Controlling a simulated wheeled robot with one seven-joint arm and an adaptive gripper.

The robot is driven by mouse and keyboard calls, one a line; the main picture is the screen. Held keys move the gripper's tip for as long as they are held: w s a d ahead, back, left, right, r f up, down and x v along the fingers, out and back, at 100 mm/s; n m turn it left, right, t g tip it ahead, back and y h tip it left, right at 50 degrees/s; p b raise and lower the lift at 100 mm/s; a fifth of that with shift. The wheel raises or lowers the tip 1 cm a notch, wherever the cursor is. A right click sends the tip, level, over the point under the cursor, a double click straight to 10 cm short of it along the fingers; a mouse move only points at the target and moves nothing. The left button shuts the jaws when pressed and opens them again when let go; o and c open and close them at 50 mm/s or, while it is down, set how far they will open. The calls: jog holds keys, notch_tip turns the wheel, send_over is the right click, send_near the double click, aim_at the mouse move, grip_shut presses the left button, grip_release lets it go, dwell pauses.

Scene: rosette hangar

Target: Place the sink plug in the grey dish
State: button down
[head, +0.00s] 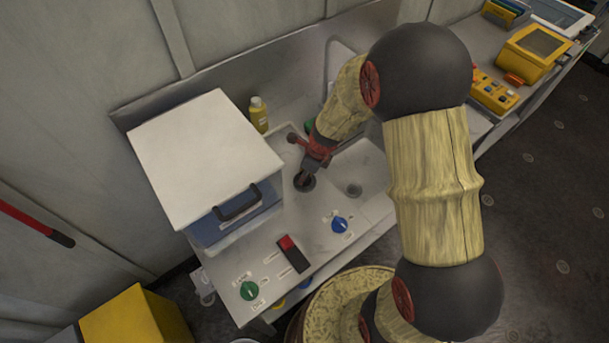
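A small dark round thing (304,185) is right at the fingertips. It may be the sink plug, but I cannot tell, nor whether the fingers hold it or are only above it. I cannot tell whether the fingers are open or shut. I cannot make out the grey dish for certain.
The sink basin (372,173) with its round drain lies right of my gripper. A large white-lidded box (205,140) stands to the left, with a yellow bottle (258,114) behind. A blue dial (340,224), a red-black block (293,253) and a green dial (249,290) are in front.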

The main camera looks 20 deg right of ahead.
jog(key=c, duration=1.5)
grip_release()
jog(key=shift+f, duration=0.1)
jog(key=shift+c, duration=0.2)
jog(key=s+r+n+p, duration=0.2)
jog(key=s+r+n, duration=0.15)
jog(key=r, duration=0.75)
jog(key=s+r+n+p, duration=0.15)
jog(key=r+n, duration=0.25)
jog(key=r, duration=0.7)
jog(key=s+r+n+t+h, duration=0.1)
jog(key=s+r+n+t, duration=0.2)
jog(key=s+r+n, duration=1.1)
jog(key=s+n, duration=0.3)
jog(key=n, duration=0.2)
jog(key=shift+r+h, duration=0.2)
jog(key=shift+h, duration=0.2)
